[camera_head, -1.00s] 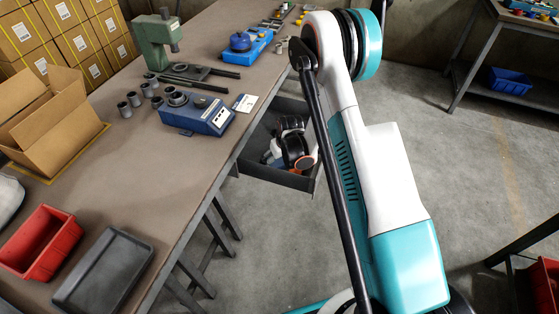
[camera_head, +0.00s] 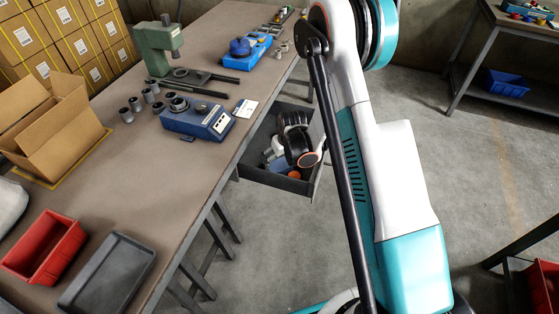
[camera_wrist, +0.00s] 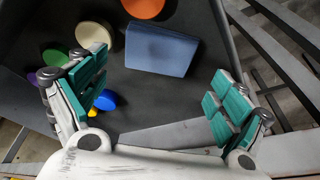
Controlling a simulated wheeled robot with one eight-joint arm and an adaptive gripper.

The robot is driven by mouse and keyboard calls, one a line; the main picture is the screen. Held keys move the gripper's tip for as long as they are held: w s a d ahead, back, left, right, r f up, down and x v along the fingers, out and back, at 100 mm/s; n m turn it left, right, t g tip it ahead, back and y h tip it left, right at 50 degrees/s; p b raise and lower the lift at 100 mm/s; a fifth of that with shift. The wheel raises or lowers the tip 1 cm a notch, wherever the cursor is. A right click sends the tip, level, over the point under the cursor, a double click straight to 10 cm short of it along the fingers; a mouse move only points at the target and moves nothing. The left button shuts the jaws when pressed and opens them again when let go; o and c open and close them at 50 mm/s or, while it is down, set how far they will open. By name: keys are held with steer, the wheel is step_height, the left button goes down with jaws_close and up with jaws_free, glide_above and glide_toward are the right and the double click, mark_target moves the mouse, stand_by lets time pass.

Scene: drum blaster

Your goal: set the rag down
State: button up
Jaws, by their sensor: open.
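A blue-grey, folded-looking piece (camera_wrist: 160,48), which appears to be the rag, lies flat in the dark drawer in the wrist view. My gripper (camera_wrist: 160,88) is open and empty, with its teal fingers spread wide to the left and right of it. The piece lies a little beyond the fingertips, and no finger is seen touching it.
In the drawer are an orange disc (camera_wrist: 144,8), a tan round piece (camera_wrist: 94,36), a purple one (camera_wrist: 82,83) and small blue, yellow and green pieces. The drawer walls are close by. The bench (camera_head: 165,165) holds a blue machine (camera_head: 200,118), cardboard box and red bin (camera_head: 45,248).

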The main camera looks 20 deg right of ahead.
steer(key=s+r+t+p, duration=0.1)
steer(key=s+r, duration=0.3)
steer(key=r, duration=0.6)
steer(key=s+r, duration=0.4)
steer(key=r, duration=0.6)
steer(key=s+r+t+p, duration=0.1)
steer(key=s+r, duration=0.3)
steer(key=r, duration=0.6)
steer(key=s+r+m+t, duration=0.1)
steer(key=s+r, duration=0.3)
steer(key=s, duration=0.5)
steer(key=s+a+r, duration=0.1)
steer(key=s+r, duration=0.3)
steer(key=s, duration=0.5)
steer(key=shift+r+m+t+h, duration=0.2)
steer(key=shift+m+t+h, duration=0.1)
steer(key=shift+m+t, duration=0.1)
